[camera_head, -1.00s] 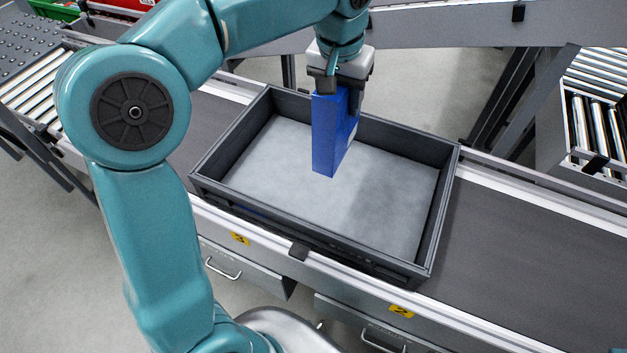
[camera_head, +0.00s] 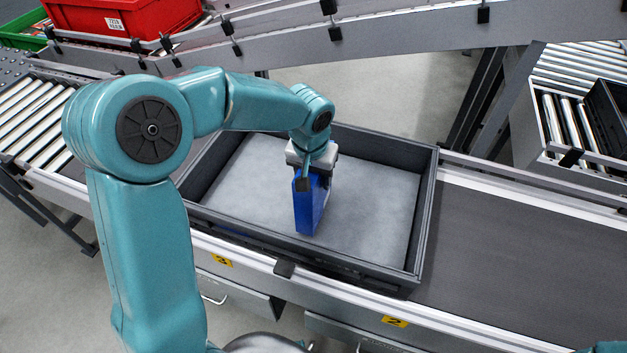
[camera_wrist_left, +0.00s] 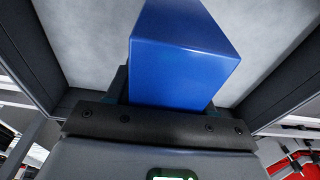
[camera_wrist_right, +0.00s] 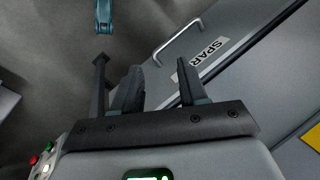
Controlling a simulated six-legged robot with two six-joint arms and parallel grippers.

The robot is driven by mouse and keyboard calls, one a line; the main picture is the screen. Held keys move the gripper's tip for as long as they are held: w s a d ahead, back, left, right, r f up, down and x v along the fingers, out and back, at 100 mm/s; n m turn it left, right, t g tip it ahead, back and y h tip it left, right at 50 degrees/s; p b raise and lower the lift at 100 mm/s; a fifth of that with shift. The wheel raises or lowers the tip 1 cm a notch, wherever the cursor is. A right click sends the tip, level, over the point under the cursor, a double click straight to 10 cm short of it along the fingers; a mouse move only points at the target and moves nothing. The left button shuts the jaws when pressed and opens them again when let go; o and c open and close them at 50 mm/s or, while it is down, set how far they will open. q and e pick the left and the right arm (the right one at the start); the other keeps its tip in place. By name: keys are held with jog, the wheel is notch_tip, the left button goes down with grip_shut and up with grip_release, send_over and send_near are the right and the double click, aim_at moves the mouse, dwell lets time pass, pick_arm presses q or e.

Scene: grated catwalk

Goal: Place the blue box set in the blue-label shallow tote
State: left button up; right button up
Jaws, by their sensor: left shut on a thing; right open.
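The blue box set (camera_head: 309,205) is upright inside the dark grey shallow tote (camera_head: 428,215), near its front wall. My left gripper (camera_head: 312,178) is shut on its top and points down into the tote. In the left wrist view the blue box set (camera_wrist_left: 182,60) fills the space between the jaws, with the tote floor behind it. I cannot tell whether the box touches the floor. My right gripper (camera_wrist_right: 155,85) is open and empty in the right wrist view, near a drawer front.
The tote stands on a dark conveyor belt (camera_head: 520,255) with metal rails; the belt to its right is clear. A red tote (camera_head: 125,18) stands at the back left. Roller tracks (camera_head: 35,115) lie at left and right. A handled drawer (camera_wrist_right: 215,50) marked SPAR is near my right gripper.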

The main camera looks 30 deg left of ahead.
pick_arm(q)
notch_tip(320, 180, down, 2)
jog(key=shift+f, duration=0.15)
jog(key=o, duration=1.3)
jog(key=shift+o, duration=0.2)
